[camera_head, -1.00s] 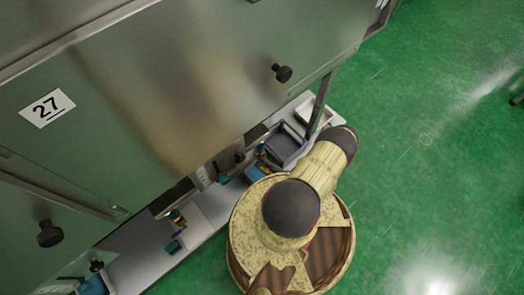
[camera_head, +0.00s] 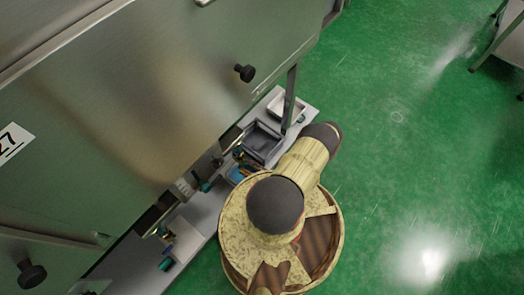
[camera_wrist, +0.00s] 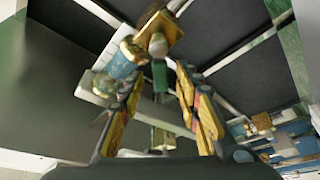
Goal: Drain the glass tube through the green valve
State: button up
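In the wrist view my gripper (camera_wrist: 159,84) shows two yellow-gold fingers spread apart, with a clear gap between them. A small green piece (camera_wrist: 160,74), which looks like the green valve's handle, lies in line with that gap near the fingertips. I cannot tell whether the fingers touch it. A gold block (camera_wrist: 160,36) with a rounded pale end is just above it. A bluish cylinder with gold rims (camera_wrist: 125,58), possibly the glass tube or its fitting, is to the left of the green piece. My arm hides the gripper in the head view.
A large metal machine (camera_head: 150,110) with a black knob (camera_head: 245,73) overhangs a low pale shelf (camera_head: 205,212). A dark grey tray (camera_head: 262,141) and a white tray (camera_head: 287,106) sit on the shelf. Green floor (camera_head: 420,170) is open to the right. A table (camera_head: 497,45) stands far right.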

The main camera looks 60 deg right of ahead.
jog(key=v, duration=0.9)
